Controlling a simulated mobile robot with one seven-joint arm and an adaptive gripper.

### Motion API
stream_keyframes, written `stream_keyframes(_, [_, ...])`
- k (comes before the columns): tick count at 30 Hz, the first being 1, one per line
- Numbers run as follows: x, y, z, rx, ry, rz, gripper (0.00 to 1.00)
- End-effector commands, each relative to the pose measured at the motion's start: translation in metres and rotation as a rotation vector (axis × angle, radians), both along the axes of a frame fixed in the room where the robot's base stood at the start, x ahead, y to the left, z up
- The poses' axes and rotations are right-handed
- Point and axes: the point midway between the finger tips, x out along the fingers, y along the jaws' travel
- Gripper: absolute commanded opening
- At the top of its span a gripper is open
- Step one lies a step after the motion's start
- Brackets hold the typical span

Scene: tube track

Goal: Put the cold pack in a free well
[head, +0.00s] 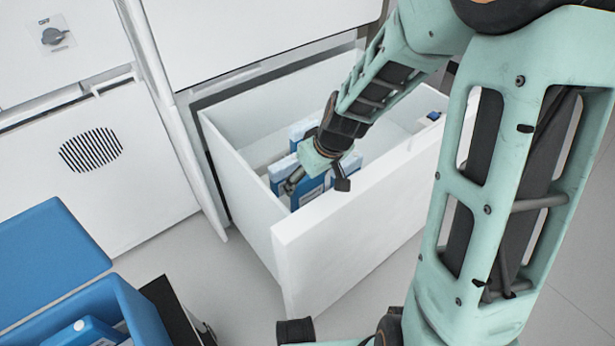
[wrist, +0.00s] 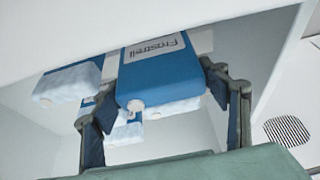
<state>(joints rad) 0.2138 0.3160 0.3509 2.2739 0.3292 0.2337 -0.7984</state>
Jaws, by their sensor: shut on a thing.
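My gripper (head: 318,183) reaches down into an open white drawer (head: 345,215). It is shut on a blue cold pack (wrist: 155,78) with a white label reading "Frostrell", one finger on each side in the wrist view. In the head view the held cold pack (head: 310,192) is partly hidden by the gripper and is still inside the drawer. Other blue-and-white packs (wrist: 68,82) stand close beside and behind it. A blue box (head: 142,305) at the lower left of the head view holds a similar blue pack (head: 85,331). Its wells cannot be made out.
The drawer's front panel and side walls stand close around my gripper. A blue lid (head: 50,258) lies at the left, by the blue box. A black item (head: 165,300) stands beside the box. White cabinets (head: 100,160) fill the back. Grey floor (head: 235,275) is clear before the drawer.

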Motion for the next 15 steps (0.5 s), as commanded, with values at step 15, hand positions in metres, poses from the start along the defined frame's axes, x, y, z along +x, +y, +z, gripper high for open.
stream_keyframes(15, [0.001,0.0,-0.016,0.0,-0.001,0.0,0.39])
